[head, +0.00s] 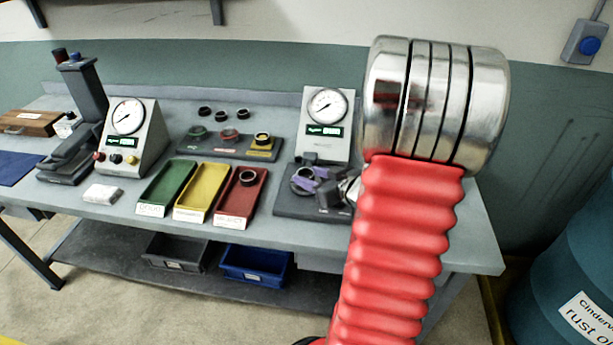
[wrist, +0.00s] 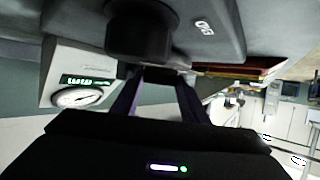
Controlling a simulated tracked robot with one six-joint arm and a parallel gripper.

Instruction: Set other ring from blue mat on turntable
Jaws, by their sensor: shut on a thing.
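My gripper (head: 318,180), with purple fingers, is low over the grey base (head: 290,208) in front of the right gauge. A dark metallic ring (head: 303,184) shows at its fingertips, at the round turntable there. I cannot tell whether the ring rests on the turntable or is just above it. In the wrist view the fingers (wrist: 155,82) close on something dark and mostly hidden, next to a dark round cylinder (wrist: 150,35), probably the turntable. The blue mat (head: 15,168) is at the far left; no ring shows on its visible part.
A gauge box (head: 326,115) stands right behind my gripper. Green (head: 165,188), yellow (head: 202,190) and red (head: 232,205) trays lie to the left; a ring (head: 248,177) is in the red one. A rack (head: 215,148) with several rings is behind them.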

